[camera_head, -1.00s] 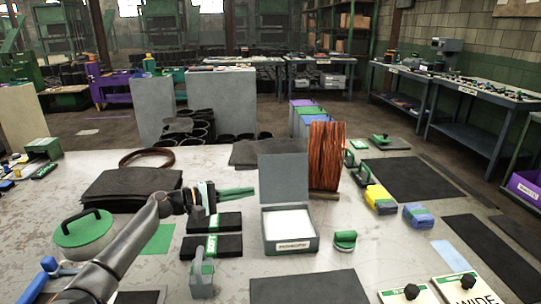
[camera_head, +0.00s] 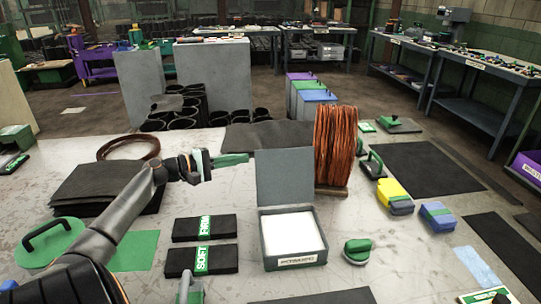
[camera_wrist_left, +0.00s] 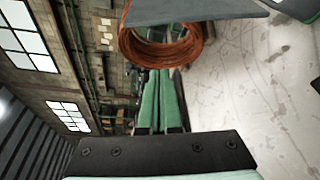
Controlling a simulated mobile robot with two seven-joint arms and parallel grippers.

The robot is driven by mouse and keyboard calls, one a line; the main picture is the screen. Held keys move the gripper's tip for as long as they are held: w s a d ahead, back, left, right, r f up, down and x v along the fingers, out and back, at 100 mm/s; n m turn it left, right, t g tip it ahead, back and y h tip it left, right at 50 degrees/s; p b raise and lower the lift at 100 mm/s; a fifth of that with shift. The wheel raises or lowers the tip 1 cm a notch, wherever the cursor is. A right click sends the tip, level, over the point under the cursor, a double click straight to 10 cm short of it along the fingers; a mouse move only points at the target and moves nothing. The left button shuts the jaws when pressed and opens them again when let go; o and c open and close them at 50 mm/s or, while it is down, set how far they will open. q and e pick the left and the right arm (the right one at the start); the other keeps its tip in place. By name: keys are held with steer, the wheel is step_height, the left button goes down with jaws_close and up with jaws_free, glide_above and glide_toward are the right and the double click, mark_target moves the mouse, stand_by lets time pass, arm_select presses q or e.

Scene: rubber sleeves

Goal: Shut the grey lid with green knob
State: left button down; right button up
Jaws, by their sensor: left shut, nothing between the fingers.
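A grey lid (camera_head: 284,178) stands upright, open, at the back of a grey box (camera_head: 292,262) with a white inside and a front label. I see no green knob on the lid face turned towards me; its far side is hidden. My left gripper (camera_head: 236,160) has green fingers, is shut and empty, and points right near the lid's upper left corner. I cannot tell if it touches. In the left wrist view the shut fingers (camera_wrist_left: 160,100) point up the picture, and a grey panel, probably the lid (camera_wrist_left: 195,10), crosses the top.
A copper-coloured coil (camera_head: 335,145) stands right behind the lid and also shows in the left wrist view (camera_wrist_left: 160,45). Dark blocks (camera_head: 203,260) lie left of the box. A green-handled round piece (camera_head: 357,250) sits to its right.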

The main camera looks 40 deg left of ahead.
mark_target(271, 158)
arm_select(q)
steer(key=shift+w+d+r+p, duration=0.2)
steer(key=shift+w+d+p, duration=0.65)
steer(key=shift+w+d, duration=2.3)
arm_select(e)
steer(key=shift+s+d+r, duration=0.35)
steer(key=shift+d+r, duration=0.05)
steer(key=shift+d, duration=0.1)
steer(key=shift+s+f, duration=0.1)
